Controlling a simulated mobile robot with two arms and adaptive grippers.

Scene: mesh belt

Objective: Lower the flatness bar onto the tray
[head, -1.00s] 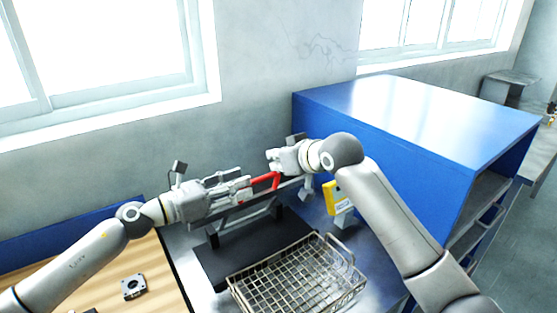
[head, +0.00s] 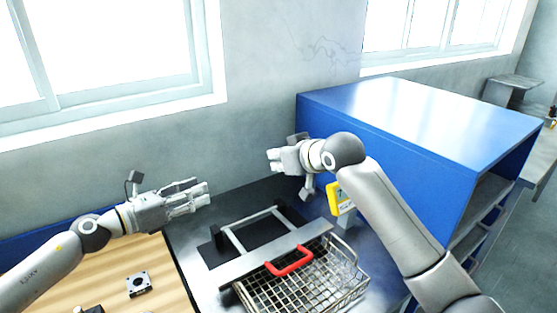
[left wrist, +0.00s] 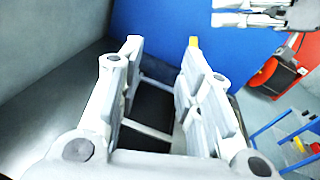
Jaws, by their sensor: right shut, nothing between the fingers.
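The flatness bar (head: 240,267) is a long grey bar with a red handle (head: 290,262). In the head view it lies across the back part of the wire-mesh tray (head: 345,292), its left end reaching past the tray's edge. Whether it touches the mesh all along cannot be told. My left gripper (head: 208,193) is empty, up and left of the bar, clear of the handle. The left wrist view shows its fingers (left wrist: 163,45) apart. My right gripper (head: 271,160) is shut and empty above and behind the tray; it also shows in the left wrist view (left wrist: 248,12).
A grey frame (head: 232,240) stands on a black mat behind the tray. A yellow device (head: 340,198) stands beside my right arm. A large blue cabinet (head: 420,115) fills the right. A wooden surface (head: 90,270) at left holds small parts.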

